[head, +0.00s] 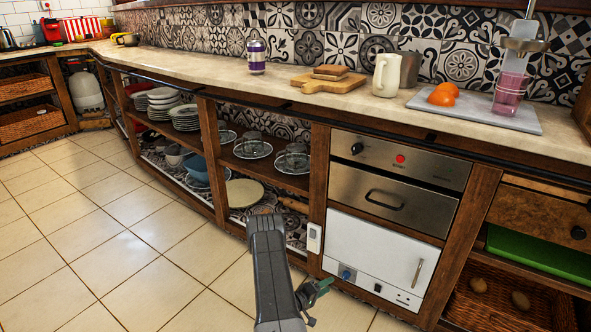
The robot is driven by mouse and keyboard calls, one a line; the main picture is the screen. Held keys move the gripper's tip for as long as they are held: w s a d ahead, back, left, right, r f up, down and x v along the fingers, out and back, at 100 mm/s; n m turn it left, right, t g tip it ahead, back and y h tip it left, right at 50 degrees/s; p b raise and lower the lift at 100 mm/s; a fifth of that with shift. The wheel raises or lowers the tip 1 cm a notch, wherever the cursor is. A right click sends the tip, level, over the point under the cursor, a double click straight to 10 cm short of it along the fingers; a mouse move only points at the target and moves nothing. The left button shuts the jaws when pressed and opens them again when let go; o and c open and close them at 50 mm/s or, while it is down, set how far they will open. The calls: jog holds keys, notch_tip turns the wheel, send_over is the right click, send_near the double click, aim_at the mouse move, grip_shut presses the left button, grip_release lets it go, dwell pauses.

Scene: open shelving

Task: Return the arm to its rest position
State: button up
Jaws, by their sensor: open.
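My arm (271,275) rises from the bottom middle of the head view, in front of the lower shelves. My gripper (318,296) shows small and dark at the right side of the arm link, low in the picture. It is open, and I see nothing held in it. It is over the tiled floor in front of the white appliance, and part of it is hidden behind the arm.
The counter (225,68) holds a purple-labelled can (256,58), cutting boards (328,84), a cream jug (386,75) and a juicer (515,75). Below are plate stacks (185,117), a steel oven (395,195) and a white appliance (375,258). Floor (90,240) at left is clear.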

aim_at(343, 277)
jog(key=b+x, duration=0.2)
jog(key=x, duration=0.6)
jog(key=shift+s, duration=0.1)
